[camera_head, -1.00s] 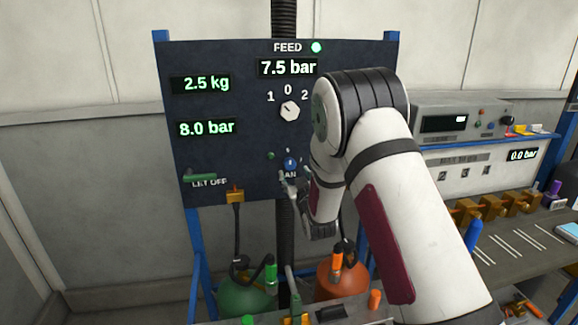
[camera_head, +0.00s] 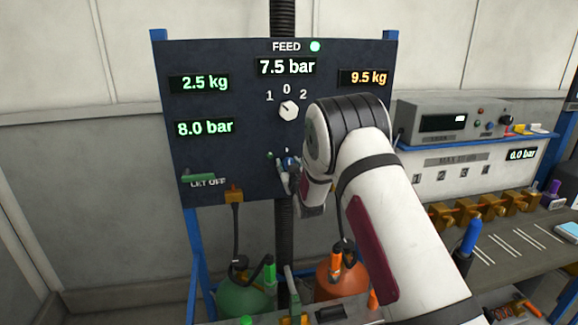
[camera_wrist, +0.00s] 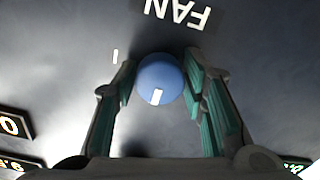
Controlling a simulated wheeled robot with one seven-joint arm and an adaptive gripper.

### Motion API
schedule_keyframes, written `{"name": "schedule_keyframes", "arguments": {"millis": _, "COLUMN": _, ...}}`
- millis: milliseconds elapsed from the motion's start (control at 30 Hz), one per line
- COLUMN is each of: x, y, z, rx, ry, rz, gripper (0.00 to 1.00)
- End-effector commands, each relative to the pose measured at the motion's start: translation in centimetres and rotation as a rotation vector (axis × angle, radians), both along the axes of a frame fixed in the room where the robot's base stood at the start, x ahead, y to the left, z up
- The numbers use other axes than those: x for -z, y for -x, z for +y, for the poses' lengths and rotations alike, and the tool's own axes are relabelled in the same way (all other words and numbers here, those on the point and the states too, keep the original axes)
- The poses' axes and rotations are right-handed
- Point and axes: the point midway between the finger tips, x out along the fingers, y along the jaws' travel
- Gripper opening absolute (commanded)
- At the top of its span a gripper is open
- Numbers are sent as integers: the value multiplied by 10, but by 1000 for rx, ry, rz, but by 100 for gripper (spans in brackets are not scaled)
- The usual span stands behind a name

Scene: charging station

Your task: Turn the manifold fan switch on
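The fan switch is a blue round knob (camera_wrist: 160,78) with a white mark on its face, below the upside-down FAN label (camera_wrist: 177,12) in the wrist view. A small white tick (camera_wrist: 115,56) is on the panel beside it. My gripper (camera_wrist: 158,72) is open, one finger on each side of the knob; small gaps seem to show, but I cannot tell if either finger touches. In the head view the knob (camera_head: 290,161) is partly hidden by my gripper (camera_head: 286,172), low on the dark panel (camera_head: 225,105).
Above the knob is a white selector (camera_head: 289,110) marked 1, 0, 2. A green lever (camera_head: 198,177) is at the panel's lower left. Green (camera_head: 243,298) and orange (camera_head: 335,279) tanks stand below. A bench with brass fittings (camera_head: 478,210) is at right.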

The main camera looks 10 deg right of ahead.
Motion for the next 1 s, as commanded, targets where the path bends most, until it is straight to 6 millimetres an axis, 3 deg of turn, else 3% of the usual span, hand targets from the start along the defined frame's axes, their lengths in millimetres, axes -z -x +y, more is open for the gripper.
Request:
{"name": "schedule_keyframes", "arguments": {"millis": 33, "x": 0, "y": 0, "z": 0, "rx": 0, "ry": 0, "rz": 0, "gripper": 20}}
{"name": "schedule_keyframes", "arguments": {"millis": 100, "x": 0, "y": 0, "z": 0, "rx": 0, "ry": 0, "rz": 0, "gripper": 5}}
{"name": "schedule_keyframes", "arguments": {"millis": 567, "x": 0, "y": 0, "z": -1, "rx": 1, "ry": -85, "rz": -1, "gripper": 5}}
{"name": "schedule_keyframes", "arguments": {"millis": 1000, "x": 0, "y": -1, "z": -2, "rx": 2, "ry": -452, "rz": -1, "gripper": 5}}
